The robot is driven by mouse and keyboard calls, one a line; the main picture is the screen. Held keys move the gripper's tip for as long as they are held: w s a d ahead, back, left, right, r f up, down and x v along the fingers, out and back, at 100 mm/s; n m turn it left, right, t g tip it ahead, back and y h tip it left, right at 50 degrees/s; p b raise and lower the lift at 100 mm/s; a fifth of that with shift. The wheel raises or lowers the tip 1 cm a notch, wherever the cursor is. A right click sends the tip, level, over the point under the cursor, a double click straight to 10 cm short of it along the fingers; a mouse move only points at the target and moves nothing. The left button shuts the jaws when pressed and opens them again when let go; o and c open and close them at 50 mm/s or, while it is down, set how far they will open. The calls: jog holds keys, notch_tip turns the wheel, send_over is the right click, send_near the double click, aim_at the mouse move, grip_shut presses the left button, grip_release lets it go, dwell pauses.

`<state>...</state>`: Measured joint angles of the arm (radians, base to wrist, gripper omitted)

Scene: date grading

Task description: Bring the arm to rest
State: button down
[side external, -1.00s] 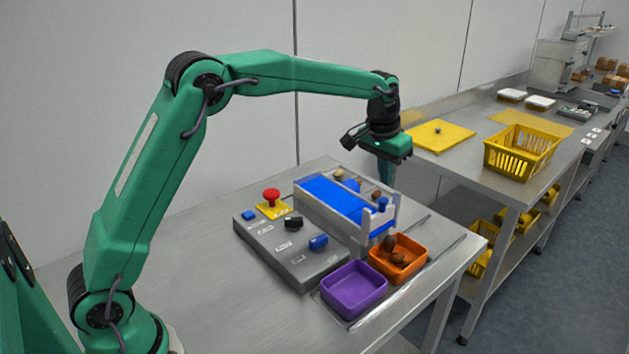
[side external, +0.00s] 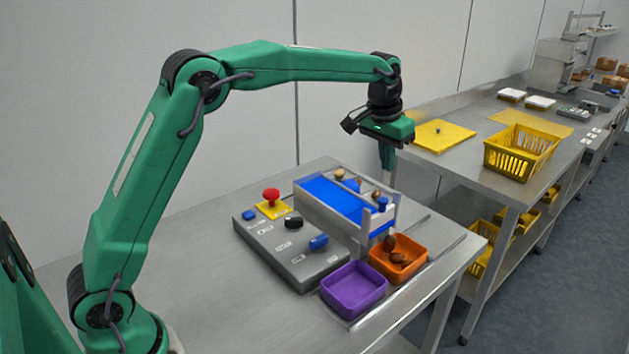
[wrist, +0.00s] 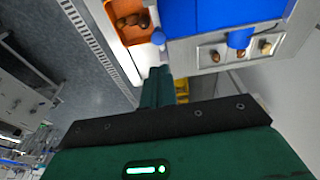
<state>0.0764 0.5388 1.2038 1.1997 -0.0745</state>
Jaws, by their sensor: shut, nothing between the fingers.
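My arm reaches from the left over the table, with my gripper (side external: 387,165) pointing down above the right end of a small blue-belted conveyor (side external: 335,198). The fingers are together with nothing between them, and they are clear of the conveyor. In the wrist view the shut fingers of my gripper (wrist: 157,82) show near the middle, with the conveyor's blue belt (wrist: 215,15) beyond them.
An orange bin (side external: 418,252) with a few brown dates and an empty purple bin (side external: 352,297) stand before the conveyor. A grey control panel (side external: 275,262) with a red button (side external: 271,195) is left. A yellow basket (side external: 520,155) stands on the far bench.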

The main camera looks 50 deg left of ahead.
jog(key=shift+s+r, duration=0.1)
jog(key=s+a+r+t, duration=0.1)
jog(key=s+r, duration=0.3)
jog(key=s, duration=0.5)
jog(key=s+a+r+t, duration=0.1)
jog(key=s+a+r, duration=0.15)
jog(key=s, duration=0.55)
jog(key=s+f, duration=0.3)
jog(key=s, duration=0.6)
jog(key=s+f+t, duration=0.1)
jog(key=s+f, duration=0.1)
jog(key=s, duration=0.7)
jog(key=shift+a+f, duration=0.4)
jog(key=shift+a, duration=0.05)
jog(key=shift+s, duration=0.1)
